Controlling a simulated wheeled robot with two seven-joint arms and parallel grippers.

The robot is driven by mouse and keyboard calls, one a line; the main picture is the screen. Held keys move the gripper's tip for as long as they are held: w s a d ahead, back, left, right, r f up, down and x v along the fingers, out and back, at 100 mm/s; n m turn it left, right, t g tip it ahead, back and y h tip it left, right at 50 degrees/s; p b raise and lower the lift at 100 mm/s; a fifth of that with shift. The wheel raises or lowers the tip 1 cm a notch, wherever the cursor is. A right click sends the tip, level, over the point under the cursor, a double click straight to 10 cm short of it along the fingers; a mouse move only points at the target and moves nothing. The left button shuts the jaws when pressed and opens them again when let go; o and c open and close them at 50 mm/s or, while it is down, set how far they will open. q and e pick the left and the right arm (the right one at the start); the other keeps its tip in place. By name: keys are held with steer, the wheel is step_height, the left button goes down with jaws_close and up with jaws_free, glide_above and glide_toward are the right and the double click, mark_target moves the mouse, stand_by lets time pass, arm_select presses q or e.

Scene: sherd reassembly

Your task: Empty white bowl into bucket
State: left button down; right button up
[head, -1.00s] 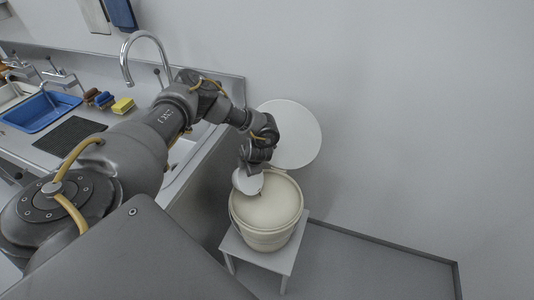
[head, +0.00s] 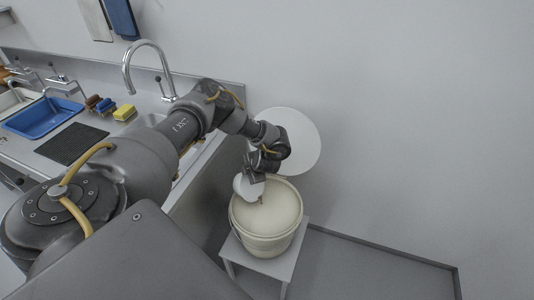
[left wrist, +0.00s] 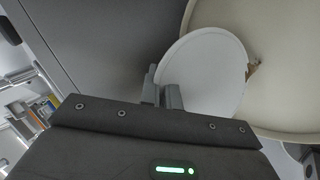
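The white bowl (head: 245,188) is held by my left gripper (head: 254,176) over the left part of the bucket, steeply tilted. In the left wrist view the gripper's fingers (left wrist: 163,92) are shut on the near edge of the bowl (left wrist: 205,70), whose pale outside faces the camera. A small brownish bit (left wrist: 252,69) shows at the bowl's far rim, on the bucket side. The cream bucket (head: 268,242) stands upright and open on a low stand; its inside looks pale. The bowl's inside is hidden. My right gripper is in neither view.
The bucket stands on a small light grey stool (head: 287,262) beside the sink counter. A round white disc (head: 300,135) is behind it at the wall. A blue basin (head: 42,115), sponges (head: 124,112) and a tall tap (head: 126,75) are on the counter. The floor at right is clear.

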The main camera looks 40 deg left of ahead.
arm_select(q)
steer(key=shift+w+d+r+y+p, duration=0.1)
steer(key=shift+d+r+y+p, duration=0.5)
steer(key=shift+d+y+p, duration=0.4)
stand_by(0.6)
